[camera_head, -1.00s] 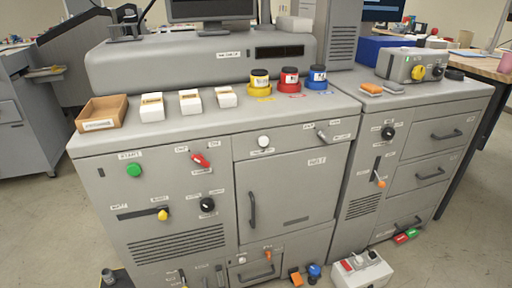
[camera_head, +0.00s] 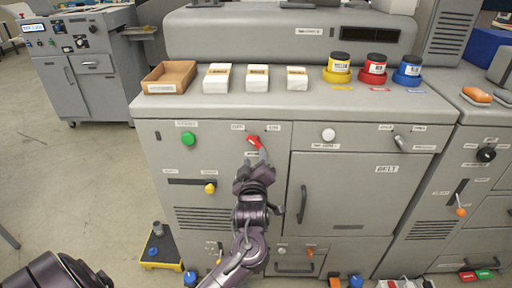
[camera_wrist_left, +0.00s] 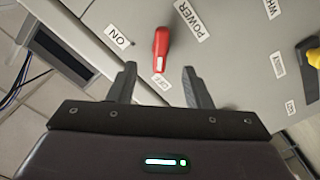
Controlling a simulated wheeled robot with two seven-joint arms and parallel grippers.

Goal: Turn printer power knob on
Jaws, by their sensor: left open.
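The red power knob (camera_head: 254,141) sits on the upper front of the grey printer (camera_head: 330,195), between and below two small labels. In the left wrist view the knob (camera_wrist_left: 161,45) lies ahead of the fingers, its narrow end toward the OFF label (camera_wrist_left: 160,79). The ON label (camera_wrist_left: 118,37) is to its left and the POWER label (camera_wrist_left: 188,19) to its upper right. My left gripper (camera_head: 262,158) is open and empty just in front of the knob. Its fingers (camera_wrist_left: 159,70) stand either side of the knob's narrow end in the picture, apart from it. My right gripper is not in view.
A green button (camera_head: 188,139), yellow slider knob (camera_head: 209,188) and white knob (camera_head: 328,135) are nearby on the panel. A door handle (camera_head: 303,204) sticks out to the right. A cardboard tray (camera_head: 170,78) and white boxes stand on top. The floor at left is open.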

